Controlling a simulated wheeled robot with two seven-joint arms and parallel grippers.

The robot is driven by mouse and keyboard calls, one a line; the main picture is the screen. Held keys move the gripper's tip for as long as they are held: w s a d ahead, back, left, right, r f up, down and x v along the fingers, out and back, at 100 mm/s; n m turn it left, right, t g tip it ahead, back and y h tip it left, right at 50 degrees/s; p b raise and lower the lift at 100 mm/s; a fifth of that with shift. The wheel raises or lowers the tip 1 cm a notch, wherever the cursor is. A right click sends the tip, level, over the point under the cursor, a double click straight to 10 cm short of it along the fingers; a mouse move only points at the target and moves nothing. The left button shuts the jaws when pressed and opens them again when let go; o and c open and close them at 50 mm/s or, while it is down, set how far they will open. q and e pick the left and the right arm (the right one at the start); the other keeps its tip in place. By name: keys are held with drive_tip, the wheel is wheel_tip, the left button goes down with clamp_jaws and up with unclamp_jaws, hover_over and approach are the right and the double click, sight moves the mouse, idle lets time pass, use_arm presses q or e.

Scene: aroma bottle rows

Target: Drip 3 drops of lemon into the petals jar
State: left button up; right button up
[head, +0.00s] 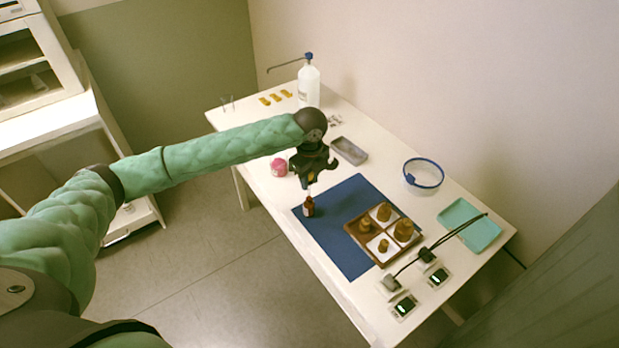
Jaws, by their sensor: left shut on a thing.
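My left gripper (308,182) is shut at the left corner of the blue mat, on something small that it mostly hides; it looks like a dropper top. A thin pale stem shows below the fingers, right above a small dark brown bottle (308,207). I cannot tell whether the stem is inside the bottle's neck or just over it. The bottle is upright, and its label is too small to read as lemon. A pink round jar (279,167) stands left of the gripper, possibly the petals jar; its contents are unclear. My right gripper is not in view.
On the blue mat (345,262), a brown tray (356,229) holds several amber bottles or jars in compartments. A grey tray (350,151), blue-rimmed bowl (423,177), teal tray (481,232), white pump bottle (309,86) and small devices with cables (403,306) stand around it.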

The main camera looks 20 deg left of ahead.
sight(309, 195)
use_arm(q)
drive_tip(key=shift+f+b, duration=0.6)
drive_tip(key=shift+f, duration=3.2)
drive_tip(key=o, duration=0.3)
idle(0.6)
